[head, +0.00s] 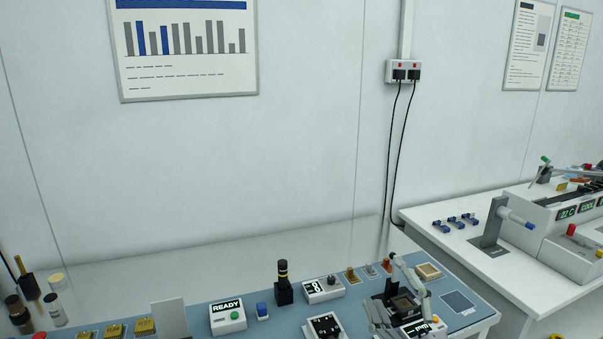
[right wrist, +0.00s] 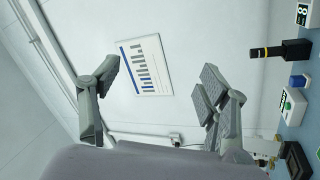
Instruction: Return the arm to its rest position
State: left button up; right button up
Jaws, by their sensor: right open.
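My right gripper (head: 389,285) shows at the lower right of the head view, its grey fingers in front of the bench's right part. In the right wrist view my right gripper (right wrist: 162,82) has its two fingers wide apart with only the wall and poster beyond, so it is open and empty. A dark socket-like block (head: 403,304) appears behind or between the fingers in the head view; I cannot tell how far apart they are. My left gripper is not in view.
The blue-topped bench (head: 270,315) holds a READY box (head: 227,315), a black post (head: 283,284) with a yellow band, and a display box (head: 323,289). A white table (head: 470,258) stands at right. The wall bears a chart poster (head: 185,50).

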jog(key=s+d+f+m+g+h, duration=0.4)
jog(key=s+f+m+g, duration=0.15)
jog(key=f, duration=0.45)
jog(key=s+d+f+m+g+h, duration=0.35)
jog(key=f+m, duration=0.25)
jog(key=f, duration=0.4)
jog(key=s+a+f+m+g+y, duration=0.1)
jog(key=s+f+g, duration=0.35)
jog(key=s, duration=0.35)
jog(key=s+a+f+m+g+y, duration=0.15)
jog(key=s+f+g, duration=0.3)
jog(key=s, duration=0.45)
notch_tip(320, 180, down, 27)
jog(key=s+n, duration=0.1)
jog(key=s, duration=0.1)
jog(key=s+d+f+g, duration=0.1)
jog(key=s+d+f, duration=0.1)
jog(key=s+f, duration=1.3)
jog(key=shift+s+d+f+g, duration=0.25)
jog(key=shift+s+f+g, duration=0.15)
jog(key=shift+s, duration=0.45)
